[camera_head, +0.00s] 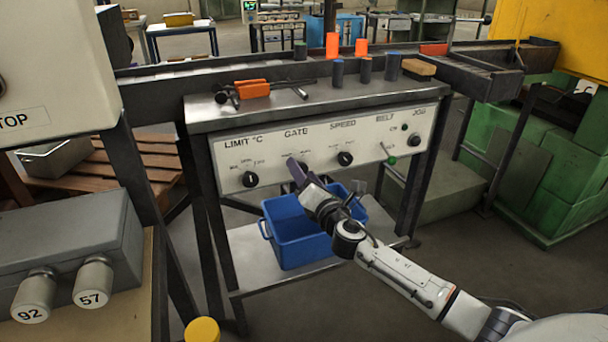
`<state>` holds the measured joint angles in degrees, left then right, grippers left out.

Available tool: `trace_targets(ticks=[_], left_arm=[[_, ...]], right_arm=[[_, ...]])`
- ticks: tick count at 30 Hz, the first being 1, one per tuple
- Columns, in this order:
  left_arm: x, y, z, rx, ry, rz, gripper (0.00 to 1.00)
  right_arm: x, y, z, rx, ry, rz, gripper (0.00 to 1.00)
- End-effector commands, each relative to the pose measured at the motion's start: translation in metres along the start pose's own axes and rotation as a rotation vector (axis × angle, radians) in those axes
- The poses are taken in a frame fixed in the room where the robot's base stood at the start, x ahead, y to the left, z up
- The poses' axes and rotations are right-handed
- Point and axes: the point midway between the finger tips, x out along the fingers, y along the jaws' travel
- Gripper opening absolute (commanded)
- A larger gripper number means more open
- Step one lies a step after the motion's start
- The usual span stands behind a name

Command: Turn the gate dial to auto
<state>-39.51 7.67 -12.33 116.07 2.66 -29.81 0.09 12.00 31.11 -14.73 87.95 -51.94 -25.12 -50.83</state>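The control panel (275,163) is a pale strip on the front of a metal table, with LIMIT °C, GATE, SPEED, BELT and JOG labels. The gate dial (291,163) sits under the GATE label and is mostly covered by my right gripper. Its pointer and setting cannot be read. My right gripper (297,172) reaches in from the lower right, with its dark fingertips right at the gate dial. I cannot tell if the fingers touch or grip the dial. My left gripper is not in view.
The black limit dial (250,179) is left of the gripper and the speed dial (345,158) right of it. A blue bin (297,238) stands on the shelf below my arm. Billets and tongs (253,89) lie on the tabletop.

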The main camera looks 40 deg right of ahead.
Motion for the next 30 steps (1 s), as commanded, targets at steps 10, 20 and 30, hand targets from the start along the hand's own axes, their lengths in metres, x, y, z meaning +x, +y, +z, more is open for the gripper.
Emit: trace_targets(ticks=[10, 20, 30], left_arm=[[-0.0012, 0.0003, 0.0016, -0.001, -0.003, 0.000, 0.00], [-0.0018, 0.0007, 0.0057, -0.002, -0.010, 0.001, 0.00], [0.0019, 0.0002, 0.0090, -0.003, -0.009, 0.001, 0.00]], right_arm=[[-0.0002, 0.0001, -0.0002, 0.001, 0.000, 0.000, 0.23], [-0.0004, -0.0002, -0.0006, 0.021, 0.001, 0.000, 0.09], [-0.0005, -0.0009, -0.0011, 0.205, 0.000, 0.000, 0.09]])
